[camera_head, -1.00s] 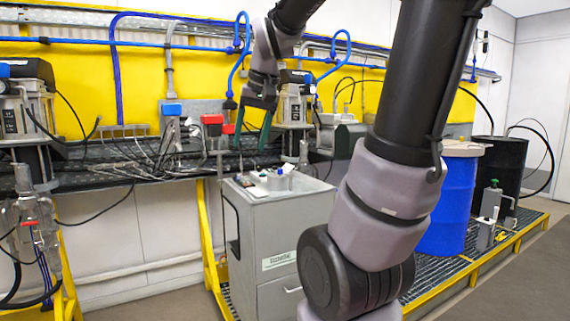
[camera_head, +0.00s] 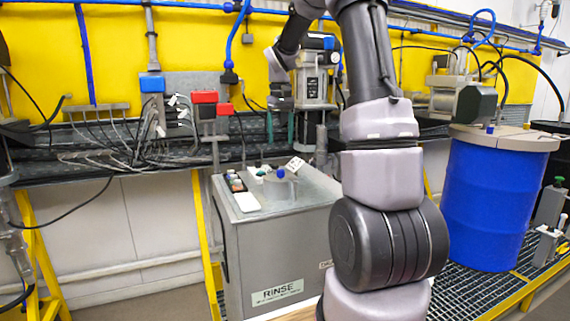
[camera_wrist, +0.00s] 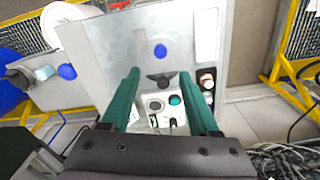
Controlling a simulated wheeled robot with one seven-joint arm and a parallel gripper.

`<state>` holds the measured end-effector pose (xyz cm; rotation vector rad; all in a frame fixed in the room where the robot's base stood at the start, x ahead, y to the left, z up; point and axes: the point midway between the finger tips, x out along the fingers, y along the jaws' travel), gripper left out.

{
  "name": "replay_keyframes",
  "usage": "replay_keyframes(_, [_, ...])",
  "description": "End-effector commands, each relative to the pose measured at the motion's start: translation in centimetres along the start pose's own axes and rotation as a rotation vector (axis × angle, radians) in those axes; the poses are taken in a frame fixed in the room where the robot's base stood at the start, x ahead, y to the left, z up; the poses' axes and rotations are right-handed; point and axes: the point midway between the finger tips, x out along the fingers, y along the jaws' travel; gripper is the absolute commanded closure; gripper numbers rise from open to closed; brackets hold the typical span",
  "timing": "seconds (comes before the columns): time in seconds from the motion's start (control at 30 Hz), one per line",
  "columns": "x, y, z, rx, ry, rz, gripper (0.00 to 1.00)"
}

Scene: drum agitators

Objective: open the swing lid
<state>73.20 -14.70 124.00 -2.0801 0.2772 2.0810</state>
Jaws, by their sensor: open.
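My gripper (camera_head: 280,124) hangs open and empty above the grey rinse cabinet (camera_head: 285,240), pointing down. In the wrist view its two green fingers (camera_wrist: 160,75) are spread apart above the cabinet top (camera_wrist: 100,50). A pale rounded plate with a blue knob (camera_wrist: 160,50) lies on that top, just beyond the fingertips; the knob also shows in the head view (camera_head: 281,173). The blue drum (camera_head: 490,205) stands at the right under a tan cover (camera_head: 515,139) with its own small blue knob (camera_head: 490,129). I cannot tell which cover is the swing lid.
Small bottles (camera_wrist: 207,80) and a white tray (camera_head: 246,202) sit on the cabinet top. Red boxes (camera_head: 205,97) and loose cables are on the wall bench behind. An agitator motor (camera_head: 475,105) stands near the drum. A yellow frame (camera_head: 205,235) is left of the cabinet.

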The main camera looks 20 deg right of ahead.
Motion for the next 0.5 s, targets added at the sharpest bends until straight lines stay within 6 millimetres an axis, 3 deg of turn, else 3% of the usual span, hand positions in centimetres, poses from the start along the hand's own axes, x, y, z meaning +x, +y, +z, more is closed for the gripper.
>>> replay_keyframes(0.5, [8.7,0.0,0.1,0.0,-0.003,0.0,0.39])
